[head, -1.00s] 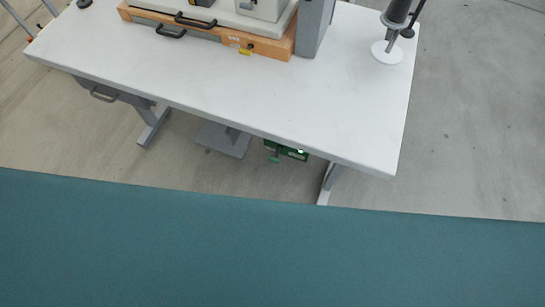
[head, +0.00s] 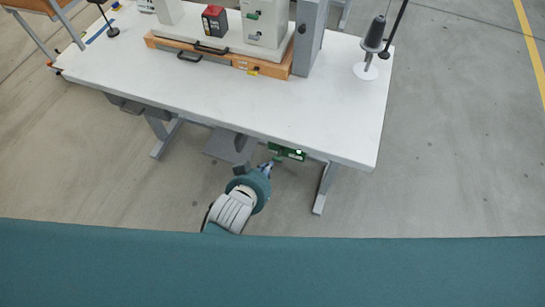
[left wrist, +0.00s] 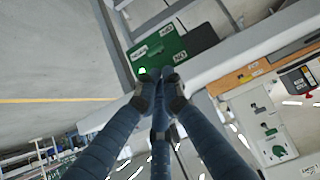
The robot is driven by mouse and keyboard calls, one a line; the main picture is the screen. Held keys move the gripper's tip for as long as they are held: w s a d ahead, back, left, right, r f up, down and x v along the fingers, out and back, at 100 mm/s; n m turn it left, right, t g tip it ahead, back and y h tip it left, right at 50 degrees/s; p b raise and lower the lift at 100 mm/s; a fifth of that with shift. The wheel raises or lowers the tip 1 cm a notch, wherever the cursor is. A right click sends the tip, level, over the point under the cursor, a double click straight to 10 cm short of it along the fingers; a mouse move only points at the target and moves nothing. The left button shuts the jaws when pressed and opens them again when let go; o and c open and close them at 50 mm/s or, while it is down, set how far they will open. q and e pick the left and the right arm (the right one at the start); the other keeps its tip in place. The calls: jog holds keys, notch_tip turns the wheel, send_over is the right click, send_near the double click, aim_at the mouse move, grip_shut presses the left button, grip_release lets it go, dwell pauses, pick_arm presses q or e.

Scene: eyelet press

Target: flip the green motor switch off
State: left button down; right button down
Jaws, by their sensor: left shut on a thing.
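The green motor switch (head: 287,152) is a small box under the front edge of the white table, with a bright green light at its right end. It also shows in the left wrist view (left wrist: 172,48), with white labels and a lit green spot near my fingers. My left gripper (head: 271,164) reaches up to the left end of the switch box. In the left wrist view my left gripper (left wrist: 160,90) has its fingertips at the edge of the box, shut on the switch's lever, which the fingers mostly hide. My right gripper is not in view.
The white table (head: 335,130) hangs over the switch. A grey table leg (head: 325,188) stands to its right, and a grey pedal plate (head: 229,146) lies to its left. A press machine (head: 266,20) and a thread stand (head: 372,45) are on the table. Open floor lies to the right.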

aim_at(276, 159)
pick_arm(q)
jog(key=x, duration=0.3)
jog(key=r+x, duration=0.1)
jog(key=x, duration=0.2)
jog(key=w+x, duration=0.1)
jog(key=x, duration=0.2)
jog(key=shift+w+d+r, duration=0.1)
jog(key=shift+d+r, duration=0.05)
jog(key=shift+d, duration=0.1)
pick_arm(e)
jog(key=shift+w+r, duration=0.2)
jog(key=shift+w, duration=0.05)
